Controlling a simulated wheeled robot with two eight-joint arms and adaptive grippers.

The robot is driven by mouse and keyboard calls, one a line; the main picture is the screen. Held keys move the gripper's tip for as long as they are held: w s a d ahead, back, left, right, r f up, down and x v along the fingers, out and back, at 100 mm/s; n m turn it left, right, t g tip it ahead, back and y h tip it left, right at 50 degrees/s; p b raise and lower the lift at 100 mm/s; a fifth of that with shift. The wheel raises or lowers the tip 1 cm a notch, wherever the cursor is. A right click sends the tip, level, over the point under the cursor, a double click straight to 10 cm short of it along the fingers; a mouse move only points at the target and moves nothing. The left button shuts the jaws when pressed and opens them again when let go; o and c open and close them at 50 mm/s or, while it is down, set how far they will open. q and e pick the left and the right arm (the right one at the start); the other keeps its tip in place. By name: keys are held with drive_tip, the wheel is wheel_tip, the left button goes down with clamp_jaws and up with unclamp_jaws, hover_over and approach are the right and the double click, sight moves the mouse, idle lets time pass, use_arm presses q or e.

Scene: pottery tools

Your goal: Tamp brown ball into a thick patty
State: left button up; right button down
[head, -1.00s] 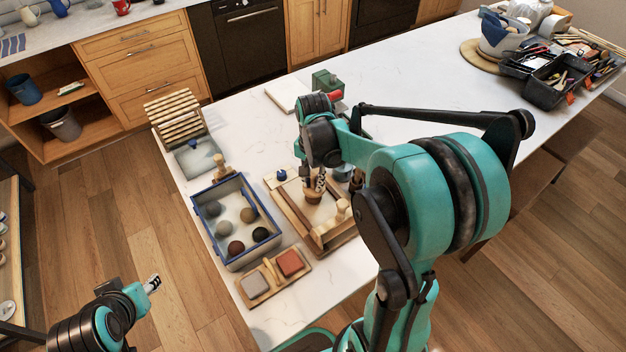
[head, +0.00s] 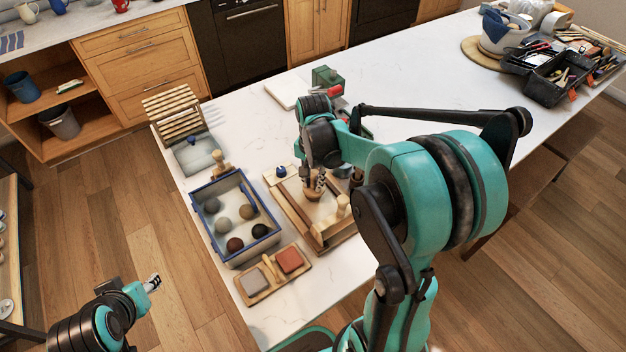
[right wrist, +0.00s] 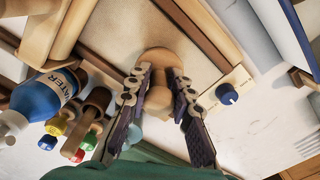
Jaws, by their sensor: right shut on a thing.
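My right gripper (head: 316,182) is shut on a wooden tamper (head: 313,195) over the wood-framed work board (head: 290,211). In the right wrist view, the fingers (right wrist: 160,98) stand on both sides of the tamper's knob, with its wider round part (right wrist: 162,61) beyond. Whether anything lies under the tamper is hidden. A reddish-brown ball (head: 235,244) sits at the near end of the blue-rimmed tray (head: 229,179), left of the board. My left gripper (head: 152,283) is empty over the floor at lower left, too small to judge its opening.
Several other balls share the tray. A wooden holder (head: 262,293) with grey and red blocks stands near the table's front edge. In the right wrist view, a blue water bottle (right wrist: 43,97) and small coloured bottles stand beside the board.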

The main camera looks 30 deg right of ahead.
drive_tip(key=shift+r+p, duration=0.75)
drive_tip(key=shift+r, duration=0.2)
wheel_tip(320, 180, up, 5)
drive_tip(key=p, duration=0.4)
idle(0.4)
